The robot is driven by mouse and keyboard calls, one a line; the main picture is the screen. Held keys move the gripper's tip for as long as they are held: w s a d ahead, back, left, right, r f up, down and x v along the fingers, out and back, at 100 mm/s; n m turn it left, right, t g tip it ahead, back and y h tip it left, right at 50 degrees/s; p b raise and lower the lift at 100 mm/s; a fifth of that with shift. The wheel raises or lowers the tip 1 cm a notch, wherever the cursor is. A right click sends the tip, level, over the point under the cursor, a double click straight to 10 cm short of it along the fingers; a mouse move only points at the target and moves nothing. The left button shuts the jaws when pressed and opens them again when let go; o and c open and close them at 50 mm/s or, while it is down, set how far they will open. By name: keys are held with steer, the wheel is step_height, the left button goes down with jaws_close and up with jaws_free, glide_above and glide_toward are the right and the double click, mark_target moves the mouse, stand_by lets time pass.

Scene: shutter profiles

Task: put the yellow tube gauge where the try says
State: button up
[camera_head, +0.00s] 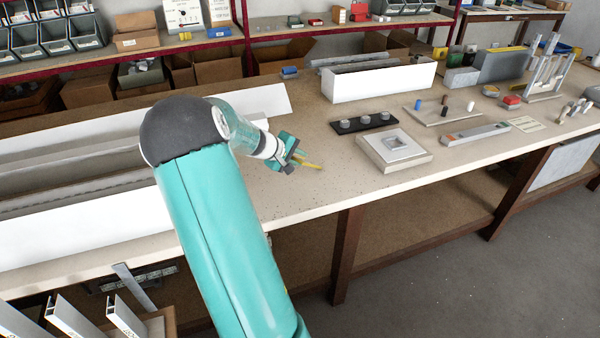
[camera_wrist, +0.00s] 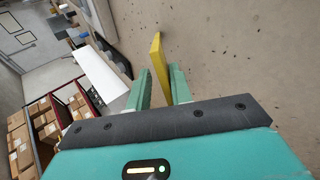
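The yellow tube gauge (camera_head: 311,166) is a thin yellow bar. In the head view it sticks out to the right of my gripper (camera_head: 291,157), over the bench top. In the wrist view the gauge (camera_wrist: 157,62) lies between and beyond the two green fingertips of my gripper (camera_wrist: 159,72). It is close to the right finger, and a strip of bench shows between its near end and the left finger. I cannot tell whether the fingers press on it, nor whether it touches the bench.
The bench (camera_head: 320,205) is clear in front of my gripper. To the right are a black strip with round knobs (camera_head: 364,123), a pale block with a square frame (camera_head: 394,150) and a board with small pegs (camera_head: 433,114). A long white profile (camera_head: 380,83) stands behind; others lie left.

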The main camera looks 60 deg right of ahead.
steer(key=v, duration=0.7)
steer(key=shift+a, duration=0.1)
step_height(320, 180, up, 8)
steer(key=a, duration=0.2)
steer(key=shift+w, duration=0.45)
